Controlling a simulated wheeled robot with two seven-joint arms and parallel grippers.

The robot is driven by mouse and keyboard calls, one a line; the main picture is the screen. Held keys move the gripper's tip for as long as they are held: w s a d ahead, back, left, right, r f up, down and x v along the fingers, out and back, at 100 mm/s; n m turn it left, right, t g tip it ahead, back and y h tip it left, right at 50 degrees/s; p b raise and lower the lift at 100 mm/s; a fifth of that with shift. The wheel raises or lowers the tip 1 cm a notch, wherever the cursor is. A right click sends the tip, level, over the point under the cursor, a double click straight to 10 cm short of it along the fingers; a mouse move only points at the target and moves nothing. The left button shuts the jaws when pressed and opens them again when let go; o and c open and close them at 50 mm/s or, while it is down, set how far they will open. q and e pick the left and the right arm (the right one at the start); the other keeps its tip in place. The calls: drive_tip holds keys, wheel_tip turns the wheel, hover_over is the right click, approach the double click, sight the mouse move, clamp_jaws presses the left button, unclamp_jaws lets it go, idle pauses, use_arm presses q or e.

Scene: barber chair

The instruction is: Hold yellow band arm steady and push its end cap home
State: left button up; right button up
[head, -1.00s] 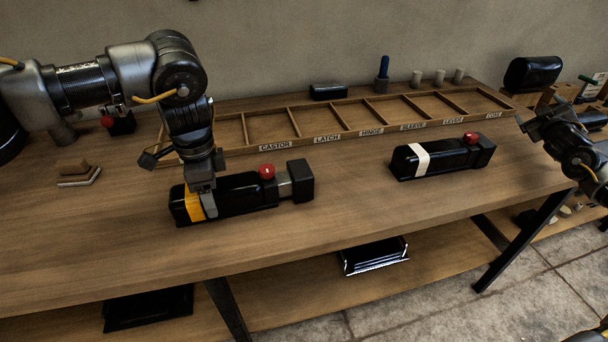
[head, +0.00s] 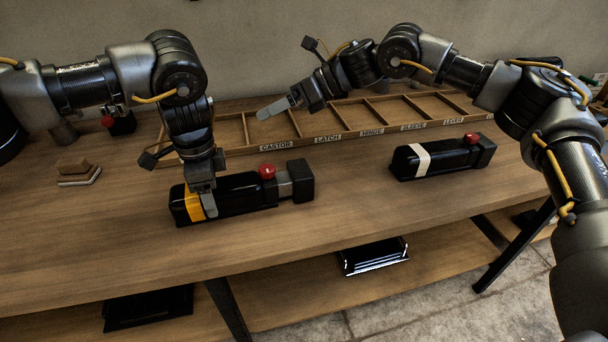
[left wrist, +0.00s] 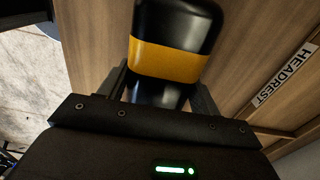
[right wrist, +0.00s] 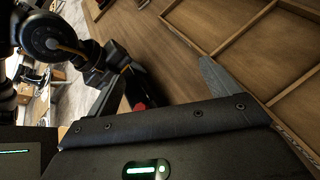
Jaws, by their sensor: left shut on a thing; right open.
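The yellow band arm (head: 238,196) is a black padded armrest lying on the bench, with a yellow band at its left end and a red knob (head: 267,172) on top. Its black end cap (head: 300,181) is at the right end, with a grey stem showing between cap and body. My left gripper (head: 207,205) is shut across the arm beside the yellow band, also seen in the left wrist view (left wrist: 178,53). My right gripper (head: 276,107) is open and empty, above the tray behind the arm, pointing left. In the right wrist view its fingers are spread.
A white-banded arm (head: 440,159) with a red knob lies to the right. A labelled wooden compartment tray (head: 345,128) runs along the back. The bench front and the space right of the end cap are clear.

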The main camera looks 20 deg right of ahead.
drive_tip(key=s+f+n+g+h, duration=0.2)
drive_tip(key=s+n+h, duration=0.1)
drive_tip(key=s+n, duration=0.2)
use_arm(q)
drive_tip(key=shift+r, duration=0.1)
use_arm(e)
drive_tip(key=n+g+h, duration=0.1)
drive_tip(key=n+h, duration=0.1)
drive_tip(key=h, duration=0.2)
approach(293, 170)
drive_tip(key=d, duration=0.3)
drive_tip(key=x, duration=1.2)
drive_tip(key=shift+w+d+f, duration=0.1)
drive_tip(key=shift+d+f, duration=0.1)
drive_tip(key=shift+f, duration=0.05)
drive_tip(key=c, duration=1.4)
drive_tip(key=shift+a, duration=1.8)
use_arm(q)
drive_tip(key=shift+d, duration=0.1)
use_arm(e)
drive_tip(key=o, duration=1.4)
